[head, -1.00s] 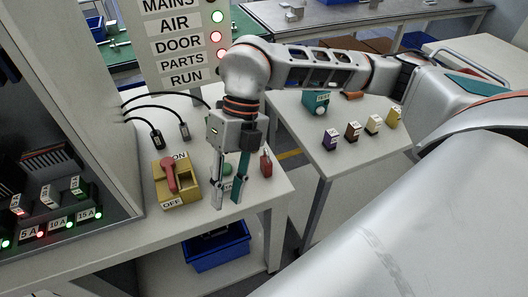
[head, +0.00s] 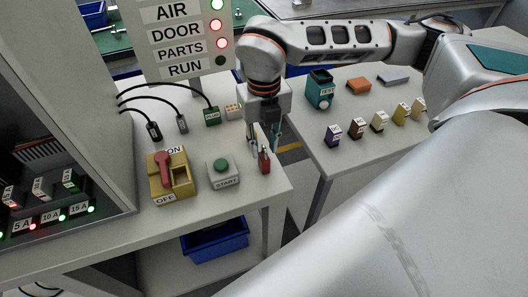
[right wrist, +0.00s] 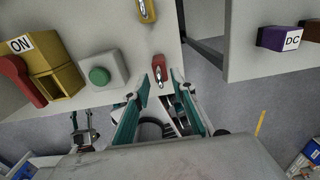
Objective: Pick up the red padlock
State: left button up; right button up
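The red padlock (head: 264,161) lies near the right edge of the left table, to the right of the START button box. It also shows in the right wrist view (right wrist: 158,66), with a metal shackle. My right gripper (head: 264,146) is at the padlock, its fingers pointing down. In the right wrist view the gripper (right wrist: 157,76) is open, with one teal finger to each side of the padlock and a gap on both sides. I see no grip on it. My left gripper does not show in the head view.
The START button box (head: 222,172) and the yellow ON/OFF switch (head: 172,176) stand left of the padlock. A second table (head: 345,164) on the right carries several labelled blocks, with a gap between the tables. A blue bin (head: 215,240) sits below.

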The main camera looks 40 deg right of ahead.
jog(key=shift+f, duration=0.75)
grip_shut()
jog(key=shift+r, duration=0.15)
